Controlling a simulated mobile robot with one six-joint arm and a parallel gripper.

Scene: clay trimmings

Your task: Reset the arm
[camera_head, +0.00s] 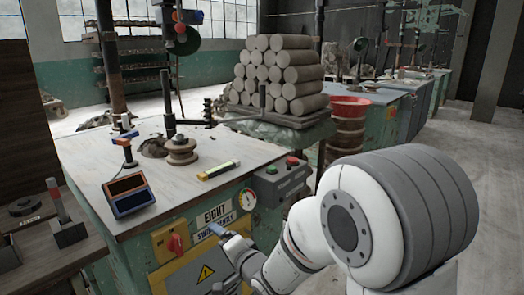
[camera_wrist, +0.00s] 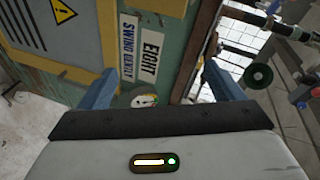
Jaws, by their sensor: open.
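My gripper (camera_head: 230,238) is low in front of the green machine cabinet (camera_head: 245,228) in the head view, below the sign reading "EIGHT" (camera_head: 214,214). My white and grey arm fills the lower right of that view and hides part of the cabinet front. In the wrist view my gripper (camera_wrist: 157,82) shows two blue fingers spread wide apart. No object shows between them. The sign (camera_wrist: 151,50) and a round gauge (camera_wrist: 144,101) appear beyond the fingers, turned sideways.
Open floor (camera_head: 499,180) lies at the right.

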